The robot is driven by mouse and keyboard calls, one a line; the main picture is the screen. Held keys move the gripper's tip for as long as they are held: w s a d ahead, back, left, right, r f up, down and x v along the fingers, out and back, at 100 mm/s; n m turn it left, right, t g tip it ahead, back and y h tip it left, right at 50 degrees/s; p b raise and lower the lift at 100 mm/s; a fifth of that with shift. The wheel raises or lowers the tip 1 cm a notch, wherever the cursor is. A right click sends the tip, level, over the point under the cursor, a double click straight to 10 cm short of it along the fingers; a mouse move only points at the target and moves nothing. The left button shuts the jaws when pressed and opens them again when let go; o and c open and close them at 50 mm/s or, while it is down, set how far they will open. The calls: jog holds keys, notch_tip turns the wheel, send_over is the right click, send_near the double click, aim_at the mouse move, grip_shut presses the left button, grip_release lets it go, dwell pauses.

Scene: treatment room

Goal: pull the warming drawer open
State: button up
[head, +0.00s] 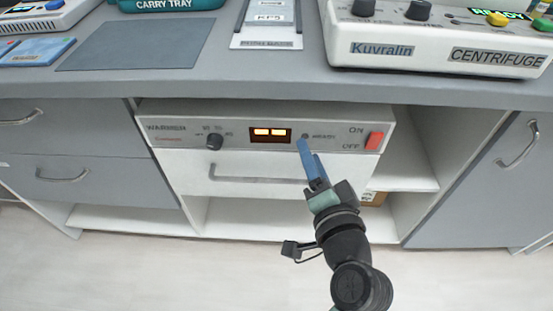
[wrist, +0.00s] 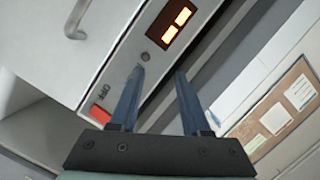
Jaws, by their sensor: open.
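The warming drawer (head: 230,182) is a white front with a grey bar handle (head: 258,180), below a control panel marked WARMER (head: 170,134). The drawer front looks flush with the unit. My gripper (head: 303,148) is in front of the right part of the panel, near the handle's right end, and hides that end. In the wrist view my gripper (wrist: 160,75) has its two blue fingers apart with nothing between them. The handle (wrist: 76,20) shows at the upper left there, away from the fingers.
A red ON/OFF switch (head: 375,140), a knob (head: 215,142) and a lit display (head: 270,134) are on the panel. The grey countertop (head: 270,75) overhangs above and bears a centrifuge (head: 450,45). Open shelves lie beside and below the warmer; the floor in front is clear.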

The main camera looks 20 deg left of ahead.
aim_at(264, 179)
jog(key=s+a+f+m+g+y+p, duration=0.1)
jog(key=s+a+f+m+g+y, duration=0.1)
jog(key=s+f+m, duration=0.55)
jog(key=w+a+f, duration=0.2)
jog(key=w, duration=0.1)
jog(key=w+a+f+n+b, duration=0.1)
jog(key=w+a+f, duration=0.1)
jog(key=w+a, duration=0.1)
jog(key=w+a+f+n+b, duration=0.1)
jog(key=w+a+f, duration=0.1)
jog(key=w+a, duration=0.1)
jog(key=shift+w, duration=0.3)
grip_shut()
dwell(0.8)
